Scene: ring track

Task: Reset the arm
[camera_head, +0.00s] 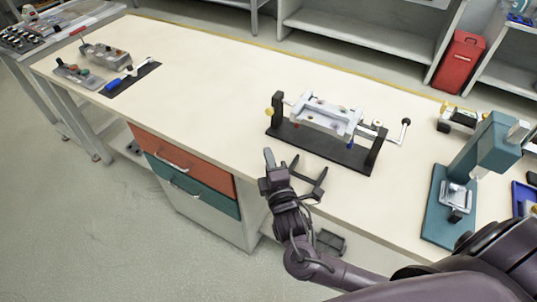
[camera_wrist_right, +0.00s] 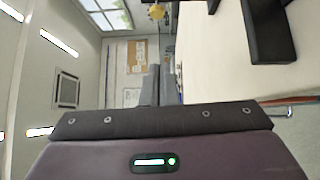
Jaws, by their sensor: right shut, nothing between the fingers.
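My right arm (camera_head: 345,275) comes in from the lower right in the head view. Its gripper (camera_head: 269,156) is over the front edge of the long workbench (camera_head: 210,75), left of and in front of a crank fixture. In the right wrist view the light grey fingers (camera_wrist_right: 156,85) are together with nothing between them. The gripper is apart from the fixture. My left gripper is not in view.
The middle-left bench top is clear.

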